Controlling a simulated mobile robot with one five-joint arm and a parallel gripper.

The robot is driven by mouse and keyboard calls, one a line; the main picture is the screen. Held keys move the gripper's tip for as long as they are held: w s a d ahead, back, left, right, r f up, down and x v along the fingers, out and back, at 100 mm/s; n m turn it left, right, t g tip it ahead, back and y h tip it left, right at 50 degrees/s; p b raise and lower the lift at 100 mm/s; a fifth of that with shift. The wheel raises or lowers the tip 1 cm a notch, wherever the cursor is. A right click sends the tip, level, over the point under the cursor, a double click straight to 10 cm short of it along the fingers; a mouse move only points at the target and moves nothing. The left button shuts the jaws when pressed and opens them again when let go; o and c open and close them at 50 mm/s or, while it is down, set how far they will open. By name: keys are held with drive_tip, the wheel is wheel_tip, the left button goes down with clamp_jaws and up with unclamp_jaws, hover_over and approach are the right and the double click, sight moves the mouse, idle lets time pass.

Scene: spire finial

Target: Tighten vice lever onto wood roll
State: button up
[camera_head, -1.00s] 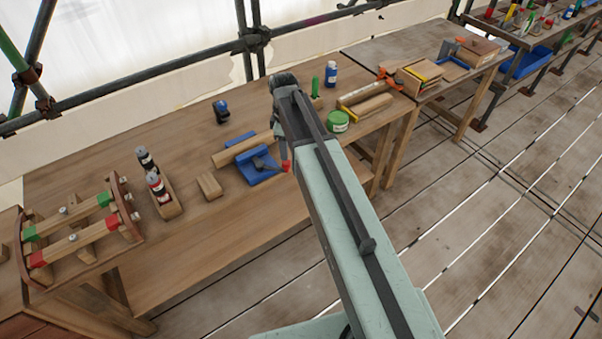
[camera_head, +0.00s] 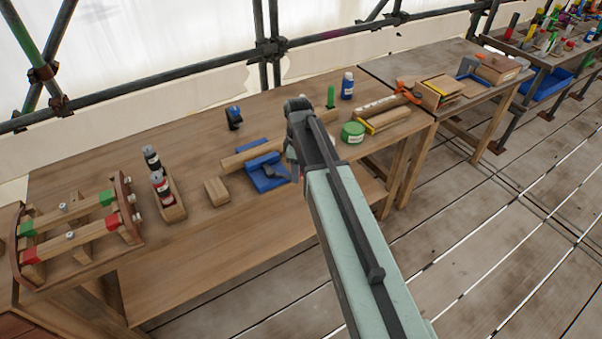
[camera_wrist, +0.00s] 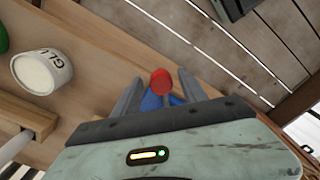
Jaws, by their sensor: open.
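The blue vice (camera_head: 268,182) stands on the wooden workbench in the head view, just left of my gripper. The wood roll (camera_head: 236,160) lies across it, its far part passing behind my arm. In the wrist view the lever's red knob (camera_wrist: 161,84) sits between my two open fingers, with blue vice parts (camera_wrist: 150,101) behind it. My gripper (camera_wrist: 161,76) is open around the knob; I cannot tell whether a finger touches it. In the head view my gripper (camera_head: 296,172) points down at the vice's right side and hides the red knob.
A small wood block (camera_head: 217,192) and a bottle holder (camera_head: 173,208) are left of the vice. A blue bottle (camera_head: 347,86) stands behind. The bench's front edge is close to the vice.

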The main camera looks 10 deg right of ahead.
drive_tip(key=shift+r, duration=0.1)
clamp_jaws()
drive_tip(key=shift+w+d, duration=0.1)
drive_tip(key=shift+d, duration=0.05)
idle(1.1)
